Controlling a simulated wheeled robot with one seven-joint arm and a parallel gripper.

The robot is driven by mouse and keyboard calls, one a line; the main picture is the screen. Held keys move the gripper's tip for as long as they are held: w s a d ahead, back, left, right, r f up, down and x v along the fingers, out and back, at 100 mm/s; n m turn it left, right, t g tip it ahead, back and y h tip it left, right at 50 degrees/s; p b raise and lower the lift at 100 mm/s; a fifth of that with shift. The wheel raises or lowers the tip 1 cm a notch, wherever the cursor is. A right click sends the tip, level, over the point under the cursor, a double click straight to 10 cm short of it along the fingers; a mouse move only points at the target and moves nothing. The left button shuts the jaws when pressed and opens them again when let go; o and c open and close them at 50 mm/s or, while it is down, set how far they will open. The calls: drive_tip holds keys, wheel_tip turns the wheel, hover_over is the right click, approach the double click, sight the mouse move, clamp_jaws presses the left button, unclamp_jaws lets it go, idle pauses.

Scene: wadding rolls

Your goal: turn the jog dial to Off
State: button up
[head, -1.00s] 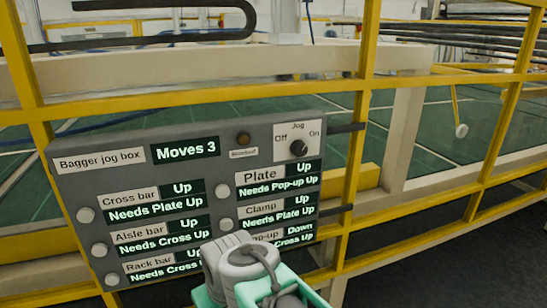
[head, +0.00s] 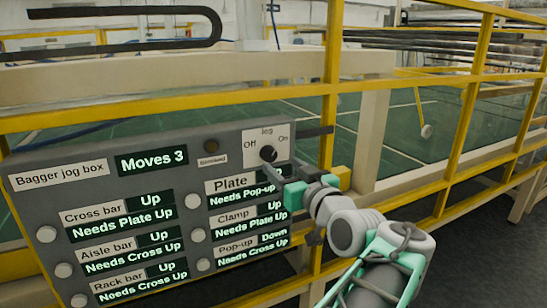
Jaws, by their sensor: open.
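The jog dial (head: 268,153) is a black round knob on a white plate at the top right of the grey Bagger jog box (head: 85,150). The plate is marked Jog, with Off at the left and On at the right. The knob's mark is too small to read surely. My gripper (head: 281,176) is open, its dark fingers just below and right of the dial. It reaches in from the lower right. In this view the fingertips come close to the knob's lower edge; I cannot tell whether they touch. The fingers cover part of the Plate display.
The box shows "Moves 3", a dark lamp (head: 211,146) and several round white buttons beside status displays, such as the Plate button (head: 193,201). Yellow rails (head: 330,100) stand behind and right of the box. Dark floor (head: 480,255) lies clear at the right.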

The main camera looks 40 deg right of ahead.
sight(271, 157)
drive_tip(key=p+x, duration=0.1)
drive_tip(key=x, duration=0.4)
drive_tip(key=shift+w, duration=0.3)
clamp_jaws()
